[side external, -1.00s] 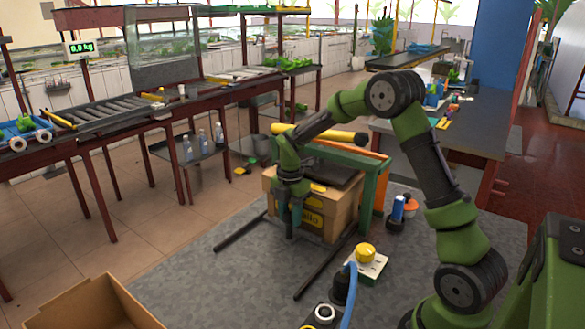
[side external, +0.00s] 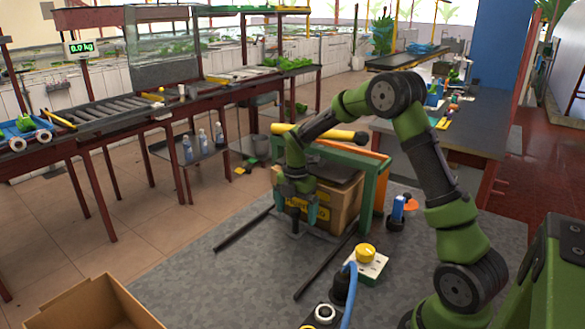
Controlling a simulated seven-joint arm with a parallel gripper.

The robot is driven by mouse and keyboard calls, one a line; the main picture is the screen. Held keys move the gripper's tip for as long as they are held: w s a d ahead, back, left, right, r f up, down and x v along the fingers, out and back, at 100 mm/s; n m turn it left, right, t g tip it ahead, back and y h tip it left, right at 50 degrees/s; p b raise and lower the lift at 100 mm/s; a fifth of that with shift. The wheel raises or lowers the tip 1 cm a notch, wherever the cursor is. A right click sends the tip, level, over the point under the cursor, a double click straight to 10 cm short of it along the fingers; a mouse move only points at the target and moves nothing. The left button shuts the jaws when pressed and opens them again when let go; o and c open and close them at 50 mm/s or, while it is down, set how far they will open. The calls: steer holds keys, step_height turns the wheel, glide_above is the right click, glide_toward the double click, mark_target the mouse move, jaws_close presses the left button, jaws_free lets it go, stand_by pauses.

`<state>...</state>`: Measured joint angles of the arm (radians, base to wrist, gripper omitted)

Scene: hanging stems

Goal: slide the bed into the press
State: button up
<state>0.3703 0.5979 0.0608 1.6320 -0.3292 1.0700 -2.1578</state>
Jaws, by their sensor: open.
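The bed appears to be a cardboard-coloured box (side external: 343,207) with a yellow label, sitting low between two dark floor rails (side external: 326,267). The press appears to be the green and orange frame (side external: 369,198) around the box's far part, with a black and yellow bar (side external: 322,133) across its top. Much of the box is inside the frame; its near face is in front. My gripper (side external: 303,218) points down at this near face, with its jaws open. It hides part of the label, and I cannot tell whether it touches the box.
A white box with a yellow button (side external: 366,254) stands right of the rails. A blue bottle-like item (side external: 398,208) is beside the frame. An open carton (side external: 95,305) is at the front left. The grey mat (side external: 205,270) left of the rails is clear.

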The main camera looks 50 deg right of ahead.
steer(key=shift+d+r, duration=0.2)
steer(key=shift+d, duration=0.15)
steer(key=shift+r, duration=1.8)
steer(key=shift+a+r, duration=0.2)
steer(key=shift+r, duration=1.95)
steer(key=shift+d, duration=0.1)
